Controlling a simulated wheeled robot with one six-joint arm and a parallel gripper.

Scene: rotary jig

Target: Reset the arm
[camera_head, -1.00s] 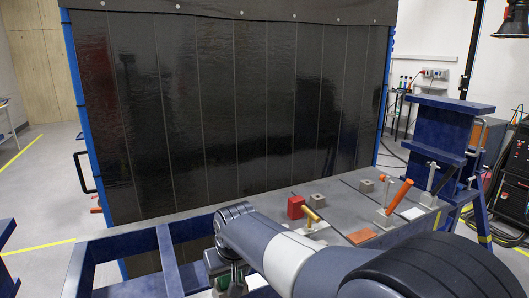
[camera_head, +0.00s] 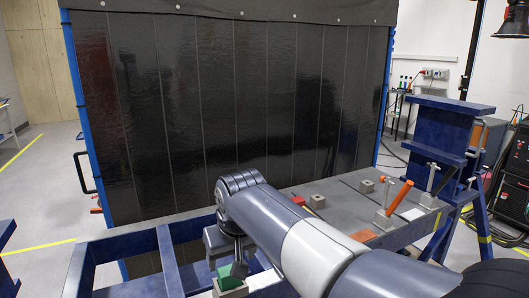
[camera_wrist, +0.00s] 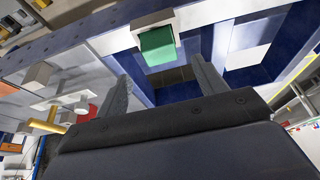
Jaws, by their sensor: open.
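My arm reaches across the lower middle of the head view and ends over the blue frame. My gripper (camera_head: 239,262) points down there, beside a green block (camera_head: 229,276) in a pale square holder (camera_head: 232,291). In the wrist view my gripper (camera_wrist: 162,82) has its two grey fingers spread apart with nothing between them. The green block (camera_wrist: 157,45) sits beyond the fingertips in that view, apart from them.
A grey worktop (camera_head: 345,196) carries a red block (camera_head: 297,200), small grey blocks and an orange-handled clamp (camera_head: 398,197). A yellow handle (camera_wrist: 47,127) shows in the wrist view. A dark curtain (camera_head: 230,100) stands behind. Blue frame bars (camera_head: 168,260) lie left.

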